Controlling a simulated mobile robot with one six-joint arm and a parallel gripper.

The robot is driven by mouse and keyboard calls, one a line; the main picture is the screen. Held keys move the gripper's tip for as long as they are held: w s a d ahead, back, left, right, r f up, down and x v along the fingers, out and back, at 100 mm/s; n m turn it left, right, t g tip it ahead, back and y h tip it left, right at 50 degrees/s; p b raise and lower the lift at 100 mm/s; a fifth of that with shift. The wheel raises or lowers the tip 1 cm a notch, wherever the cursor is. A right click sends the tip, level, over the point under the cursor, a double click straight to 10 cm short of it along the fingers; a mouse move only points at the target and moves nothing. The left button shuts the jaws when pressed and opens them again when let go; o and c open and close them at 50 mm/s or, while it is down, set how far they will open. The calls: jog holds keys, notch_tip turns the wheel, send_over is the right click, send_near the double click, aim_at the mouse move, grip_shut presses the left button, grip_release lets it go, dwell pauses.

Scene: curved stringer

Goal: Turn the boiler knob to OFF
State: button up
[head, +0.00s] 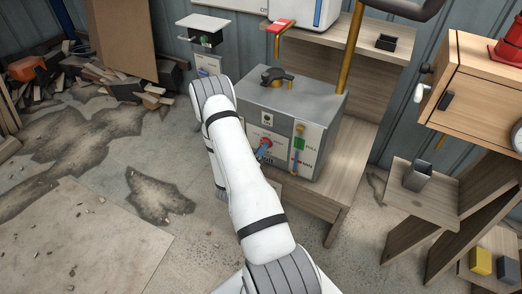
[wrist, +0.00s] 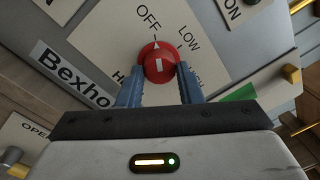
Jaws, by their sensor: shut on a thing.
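The red boiler knob (wrist: 159,64) sits on a pale dial plate (wrist: 120,30) in the wrist view. OFF is printed above it, LOW to its upper right, and other labels are partly hidden by the fingers. A short white mark on the knob stands nearly upright in the picture; its exact setting is hard to tell. My gripper (wrist: 160,88) has its blue fingers on both sides of the knob and is shut on it. In the head view the knob (head: 266,143) shows on the front of the grey boiler box (head: 290,100), with my gripper partly hidden by my arm.
A brown pipe (head: 352,45) rises behind the box. A wooden cabinet (head: 490,85) stands at the right. Open floor lies left of my arm.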

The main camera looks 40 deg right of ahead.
jog(key=o, duration=1)
jog(key=shift+c, duration=0.2)
jog(key=v, duration=0.8)
jog(key=shift+p, duration=0.3)
